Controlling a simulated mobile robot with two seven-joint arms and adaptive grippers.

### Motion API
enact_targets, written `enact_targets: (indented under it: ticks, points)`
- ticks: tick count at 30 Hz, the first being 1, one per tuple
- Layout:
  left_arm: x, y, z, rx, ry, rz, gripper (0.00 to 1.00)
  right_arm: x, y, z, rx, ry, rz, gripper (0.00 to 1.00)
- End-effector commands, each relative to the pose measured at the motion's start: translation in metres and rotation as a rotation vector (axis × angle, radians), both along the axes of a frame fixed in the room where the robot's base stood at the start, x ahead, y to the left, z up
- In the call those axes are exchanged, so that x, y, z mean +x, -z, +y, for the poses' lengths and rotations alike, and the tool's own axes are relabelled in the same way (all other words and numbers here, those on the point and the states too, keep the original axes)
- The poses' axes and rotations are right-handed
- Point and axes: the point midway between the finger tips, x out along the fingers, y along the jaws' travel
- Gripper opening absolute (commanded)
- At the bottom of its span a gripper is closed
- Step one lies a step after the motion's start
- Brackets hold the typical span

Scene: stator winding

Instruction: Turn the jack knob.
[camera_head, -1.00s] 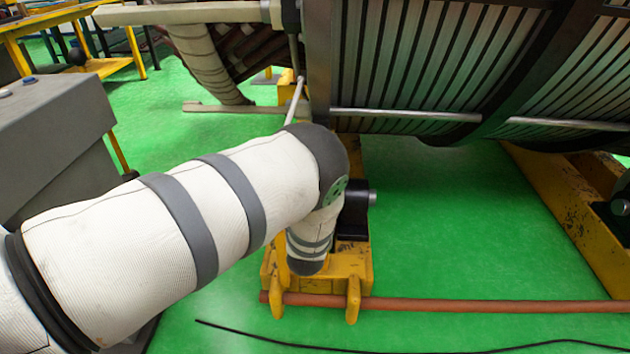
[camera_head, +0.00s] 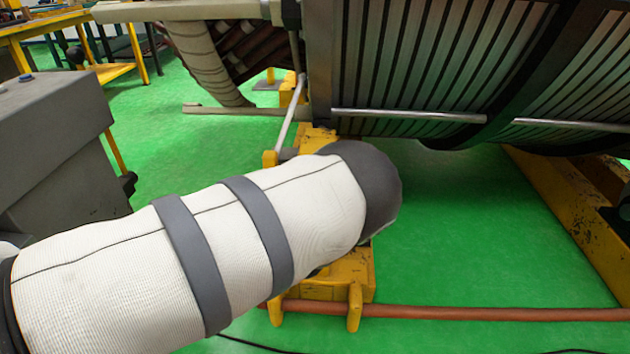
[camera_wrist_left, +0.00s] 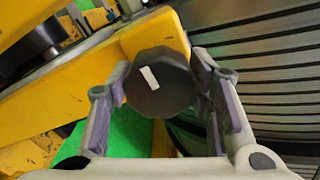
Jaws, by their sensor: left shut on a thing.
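The jack knob (camera_wrist_left: 160,92) is dark and many-sided, with a white mark on its face, in the middle of the left wrist view. My left gripper (camera_wrist_left: 160,62) is shut on the knob, with one finger on each side of it. In the head view my left arm hides the knob and the gripper. The yellow jack stand (camera_head: 350,272) shows in part below and behind my arm. My right gripper is in neither view.
The large stator (camera_head: 425,70) with metal bars hangs above the stand. A reddish-brown pipe (camera_head: 480,312) runs along the floor to the right. A grey cabinet (camera_head: 60,140) stands at the left. Green floor is clear between the yellow supports.

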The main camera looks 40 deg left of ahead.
Motion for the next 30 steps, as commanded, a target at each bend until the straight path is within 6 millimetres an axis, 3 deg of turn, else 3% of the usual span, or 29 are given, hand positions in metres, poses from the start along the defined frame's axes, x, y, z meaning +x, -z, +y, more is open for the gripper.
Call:
enact_targets:
  ticks: [20,21,22,23,30]
  points:
    - [0.0000,-0.0006,0.0001,0.046,-0.001,0.027,0.19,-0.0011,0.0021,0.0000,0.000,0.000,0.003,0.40]
    - [0.0000,-0.0006,0.0001,0.046,-0.001,0.027,0.56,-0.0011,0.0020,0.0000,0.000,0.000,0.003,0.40]
    - [0.0000,-0.0006,0.0001,0.046,0.000,0.027,0.62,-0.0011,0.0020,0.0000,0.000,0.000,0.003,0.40]
    - [0.0000,-0.0005,0.0001,0.046,0.000,0.027,0.67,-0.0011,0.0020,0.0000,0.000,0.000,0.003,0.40]
    - [-0.0001,-0.0002,0.0001,0.044,0.000,0.027,0.67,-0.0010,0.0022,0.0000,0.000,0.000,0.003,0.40]
